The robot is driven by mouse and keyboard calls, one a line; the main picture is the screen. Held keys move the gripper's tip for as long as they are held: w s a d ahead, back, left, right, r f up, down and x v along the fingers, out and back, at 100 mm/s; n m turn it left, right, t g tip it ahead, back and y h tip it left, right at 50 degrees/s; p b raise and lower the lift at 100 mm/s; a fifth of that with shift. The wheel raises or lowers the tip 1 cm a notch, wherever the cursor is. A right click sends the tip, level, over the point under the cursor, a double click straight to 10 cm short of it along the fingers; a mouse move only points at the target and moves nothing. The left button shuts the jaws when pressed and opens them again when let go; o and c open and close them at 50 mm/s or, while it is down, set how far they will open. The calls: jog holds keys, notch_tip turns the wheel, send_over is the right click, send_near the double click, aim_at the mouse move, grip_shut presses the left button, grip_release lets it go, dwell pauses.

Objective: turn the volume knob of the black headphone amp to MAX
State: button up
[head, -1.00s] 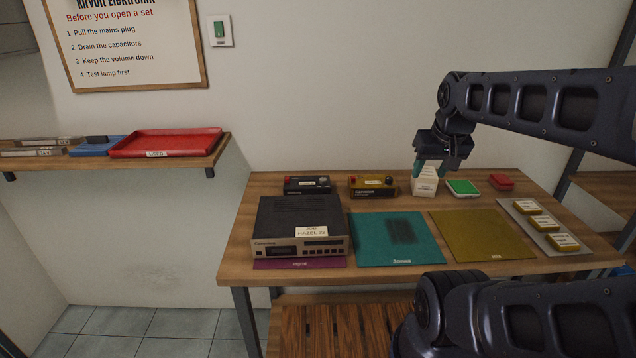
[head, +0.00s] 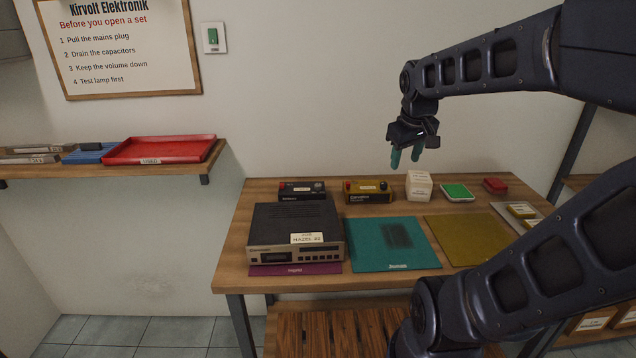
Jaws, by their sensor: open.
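A small black box (head: 302,191), which looks like the black headphone amp, stands at the back left of the workbench. It has a red part near its left end and a pale label; its knob setting is too small to read. A larger dark unit with a silver front (head: 296,234) stands before it and may cover part of its front. My gripper (head: 405,159) is open and empty, its teal fingers pointing down. In the picture it is above and right of the black box, over the back of the bench, apart from everything.
A yellow-and-black box (head: 368,192) stands right of the black one, then a white box (head: 419,186), a green-topped item (head: 457,191) and a red item (head: 495,186). Teal (head: 375,259) and yellow (head: 475,242) mats lie in front. My arm covers the bench's right side.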

jog(key=w+a+f+n+g, duration=0.2)
jog(key=w+a+n, duration=0.65)
jog(key=w, duration=0.55)
jog(key=n+g, duration=0.2)
jog(key=n, duration=0.8)
send_over(318, 184)
notch_tip(318, 184, down, 9)
jog(key=shift+y, duration=0.3)
jog(key=f, duration=1)
jog(key=shift+s+f, duration=0.2)
jog(key=shift+f, duration=0.05)
jog(key=c, duration=1)
